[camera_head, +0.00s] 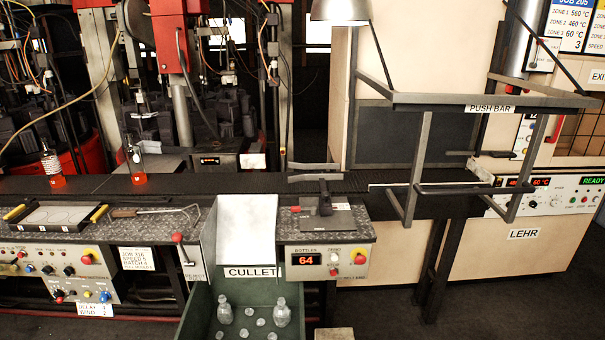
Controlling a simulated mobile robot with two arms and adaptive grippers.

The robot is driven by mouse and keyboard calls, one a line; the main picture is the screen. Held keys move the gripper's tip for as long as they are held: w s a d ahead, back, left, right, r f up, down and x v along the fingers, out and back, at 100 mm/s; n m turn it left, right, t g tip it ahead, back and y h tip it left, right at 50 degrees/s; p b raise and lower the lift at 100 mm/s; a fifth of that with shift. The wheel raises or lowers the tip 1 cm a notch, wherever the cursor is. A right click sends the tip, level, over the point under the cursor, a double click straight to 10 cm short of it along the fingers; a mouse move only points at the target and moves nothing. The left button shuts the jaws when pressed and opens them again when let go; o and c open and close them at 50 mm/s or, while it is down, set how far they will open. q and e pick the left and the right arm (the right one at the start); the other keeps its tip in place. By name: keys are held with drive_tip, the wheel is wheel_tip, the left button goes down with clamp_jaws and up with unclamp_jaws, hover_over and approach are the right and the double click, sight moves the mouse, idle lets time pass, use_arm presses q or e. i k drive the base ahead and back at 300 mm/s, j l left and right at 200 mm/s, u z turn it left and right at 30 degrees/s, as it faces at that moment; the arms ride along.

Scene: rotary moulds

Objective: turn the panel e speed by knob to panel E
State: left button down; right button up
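Neither of my grippers is in view. No label reading "panel E" is legible to me, so I cannot tell which panel it is. A control panel (45,273) with several small knobs and a red button on yellow (88,256) is at the lower left. The lehr panel (550,195) at the right has a red display (541,182), a green READY display (592,181) and a small knob (555,201). A counter panel (325,262) in the middle reads BOTTLES 64, with a red button (360,259). The small print by the knobs is too blurred to read.
A dark conveyor (260,184) crosses the scene with glowing bottles at its left. A green cullet bin (233,322) holding glass stands below a chute (240,230). The push bar frame (427,165) sticks out before the lehr. A job card (137,259) hangs at left.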

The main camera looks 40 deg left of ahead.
sight(68, 270)
drive_tip(key=u, duration=2.9)
drive_tip(key=z, duration=0.5)
drive_tip(key=i+j+z, duration=0.3)
drive_tip(key=j+z, duration=0.3)
drive_tip(key=i+j+z, duration=0.15)
drive_tip(key=j+z, duration=0.15)
drive_tip(key=j, duration=0.2)
